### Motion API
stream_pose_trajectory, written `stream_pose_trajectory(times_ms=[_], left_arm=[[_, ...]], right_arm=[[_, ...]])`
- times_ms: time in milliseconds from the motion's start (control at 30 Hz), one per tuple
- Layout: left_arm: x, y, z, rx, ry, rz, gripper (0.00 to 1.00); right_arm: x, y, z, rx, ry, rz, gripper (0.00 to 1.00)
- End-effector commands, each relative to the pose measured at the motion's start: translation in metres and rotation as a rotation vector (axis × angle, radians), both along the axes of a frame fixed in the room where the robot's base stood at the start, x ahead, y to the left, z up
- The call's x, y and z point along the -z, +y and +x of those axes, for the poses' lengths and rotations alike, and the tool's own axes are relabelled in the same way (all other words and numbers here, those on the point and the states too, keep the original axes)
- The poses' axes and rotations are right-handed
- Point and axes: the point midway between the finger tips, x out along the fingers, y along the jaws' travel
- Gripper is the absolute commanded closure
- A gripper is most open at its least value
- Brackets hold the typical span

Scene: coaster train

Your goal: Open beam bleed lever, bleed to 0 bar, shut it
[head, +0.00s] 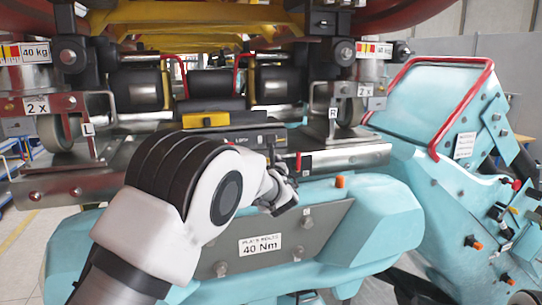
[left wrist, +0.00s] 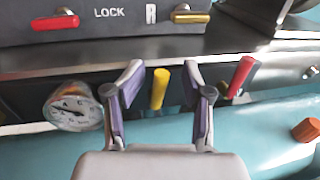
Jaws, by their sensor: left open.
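My left gripper (head: 284,196) reaches the front of the beam in the head view. In the left wrist view it (left wrist: 163,73) is open, with one finger on each side of a yellow lever (left wrist: 159,89). The lever points downward from a dark strip; I cannot tell whether a finger touches it. A red lever (left wrist: 241,76) sits to the right, tilted, outside the fingers. A round pressure gauge (left wrist: 73,107) is left of the gripper; its reading is too small to tell. No label shows which lever is the bleed lever. My right gripper is out of view.
A panel marked LOCK (left wrist: 110,13) with a red handle (left wrist: 55,22) and a yellow-tipped handle (left wrist: 190,17) lies above the metal ledge. An orange knob (left wrist: 306,130) is at the right. A 40 Nm plate (head: 262,243) is below the gripper on the turquoise body.

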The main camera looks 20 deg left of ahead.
Motion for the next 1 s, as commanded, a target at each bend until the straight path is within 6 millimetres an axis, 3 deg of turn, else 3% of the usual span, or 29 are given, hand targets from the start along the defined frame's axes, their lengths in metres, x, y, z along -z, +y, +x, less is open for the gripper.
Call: stream_pose_trajectory(times_ms=[200, 300, 1000], left_arm=[[0.0008, 0.0019, 0.0007, -0.001, 0.0, -0.003, 0.65], [0.0008, 0.0018, 0.0006, -0.001, 0.0, -0.003, 1.0], [0.0035, -0.0024, 0.0033, 0.001, 0.064, 0.086, 1.0]], right_arm=[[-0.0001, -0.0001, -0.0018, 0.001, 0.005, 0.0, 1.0], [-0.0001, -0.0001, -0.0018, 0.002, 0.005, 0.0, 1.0], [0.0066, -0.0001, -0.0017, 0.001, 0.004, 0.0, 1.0]])
